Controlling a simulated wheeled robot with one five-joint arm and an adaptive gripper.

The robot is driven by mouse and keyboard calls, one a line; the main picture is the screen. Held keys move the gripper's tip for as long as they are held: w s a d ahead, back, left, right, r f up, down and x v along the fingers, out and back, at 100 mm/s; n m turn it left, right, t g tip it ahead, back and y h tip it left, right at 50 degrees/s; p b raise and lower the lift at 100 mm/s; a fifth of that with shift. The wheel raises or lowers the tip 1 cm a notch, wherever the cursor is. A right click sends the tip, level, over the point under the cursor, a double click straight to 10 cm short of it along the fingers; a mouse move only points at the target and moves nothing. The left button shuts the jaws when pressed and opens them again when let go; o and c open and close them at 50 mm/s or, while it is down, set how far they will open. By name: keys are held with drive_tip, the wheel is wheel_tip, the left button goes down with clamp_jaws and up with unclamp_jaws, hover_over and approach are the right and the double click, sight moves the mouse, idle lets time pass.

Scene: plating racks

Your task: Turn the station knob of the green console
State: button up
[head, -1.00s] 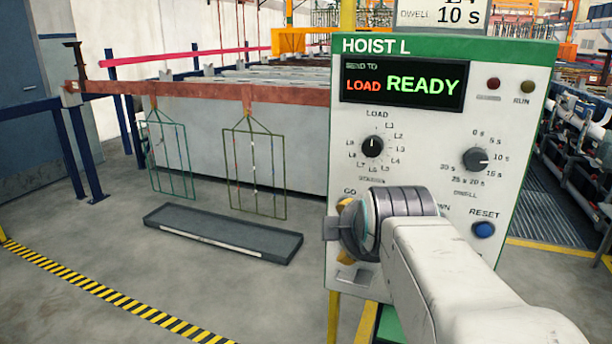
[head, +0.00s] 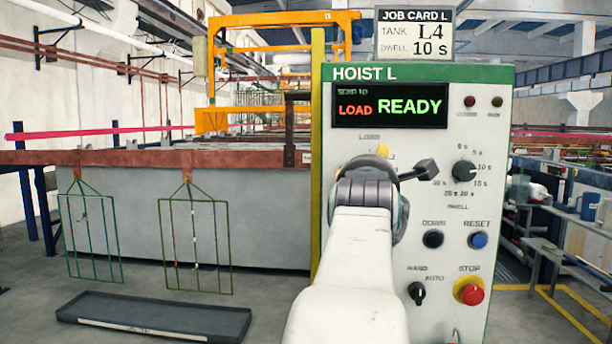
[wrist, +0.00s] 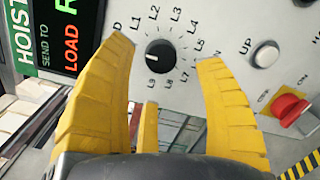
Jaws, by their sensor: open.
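The green-topped console (head: 500,180) labelled HOIST L stands in the head view, its display (head: 389,106) reading LOAD READY. The black round station knob (wrist: 159,53) shows in the wrist view, ringed by labels L1 to L9; its exact setting is hard to tell. My gripper (wrist: 165,53) is open, with one yellow finger on each side of the knob in that view; I see no contact. In the head view my gripper (head: 400,163) and arm cover the station dial, leaving only part of its LOAD label visible.
The job card (head: 416,36) above reads tank L4, dwell 10 s. The dwell knob (head: 465,171), DOWN button (head: 433,239), RESET button (head: 478,240) and red STOP button (head: 471,292) are close by. The UP button (wrist: 265,54) shows in the wrist view. Wire racks (head: 194,240) hang left over a tray (head: 152,317).

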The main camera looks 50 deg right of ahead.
drive_tip(key=shift+x, duration=2.55)
drive_tip(key=shift+c, duration=0.2)
drive_tip(key=shift+a, duration=0.1)
drive_tip(key=c, duration=1.2)
